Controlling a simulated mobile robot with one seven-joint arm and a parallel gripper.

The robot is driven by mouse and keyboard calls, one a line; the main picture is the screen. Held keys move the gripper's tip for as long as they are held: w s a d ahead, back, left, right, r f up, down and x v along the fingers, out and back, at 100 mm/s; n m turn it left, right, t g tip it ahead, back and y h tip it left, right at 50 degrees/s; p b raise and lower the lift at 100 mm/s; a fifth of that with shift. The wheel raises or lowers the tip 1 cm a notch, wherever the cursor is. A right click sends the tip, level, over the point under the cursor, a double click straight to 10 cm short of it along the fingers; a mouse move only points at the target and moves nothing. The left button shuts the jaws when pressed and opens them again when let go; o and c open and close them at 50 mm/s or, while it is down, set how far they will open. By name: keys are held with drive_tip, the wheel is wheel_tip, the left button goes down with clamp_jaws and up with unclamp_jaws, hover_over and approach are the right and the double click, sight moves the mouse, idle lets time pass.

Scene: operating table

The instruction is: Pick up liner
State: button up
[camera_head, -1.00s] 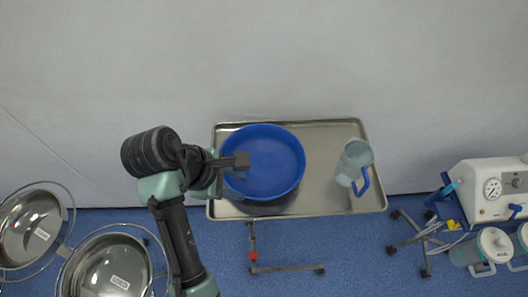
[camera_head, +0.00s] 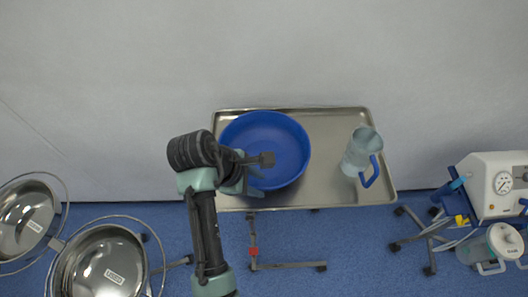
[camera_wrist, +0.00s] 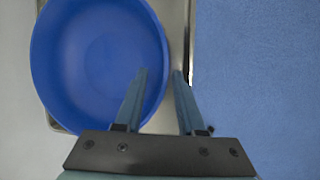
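A clear, pale container with a blue handle (camera_head: 358,152), the likeliest liner in view, stands on the right part of the steel tray (camera_head: 325,188). My gripper (camera_head: 266,160) is over the blue basin (camera_head: 292,128) on the tray's left part, well to the left of the clear container. In the wrist view my gripper (camera_wrist: 159,76) is open, its two fingers apart with nothing between them. The clear container is not in the wrist view.
A white suction machine (camera_head: 495,186) and a lidded canister (camera_head: 492,248) stand at the right. Steel bowls in ring stands (camera_head: 103,272) are at the lower left. A pale draped surface (camera_head: 270,50) lies behind the tray. The tray is bare between basin and clear container.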

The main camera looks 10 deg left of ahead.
drive_tip(key=shift+x, duration=1.15)
clamp_jaws()
idle(0.5)
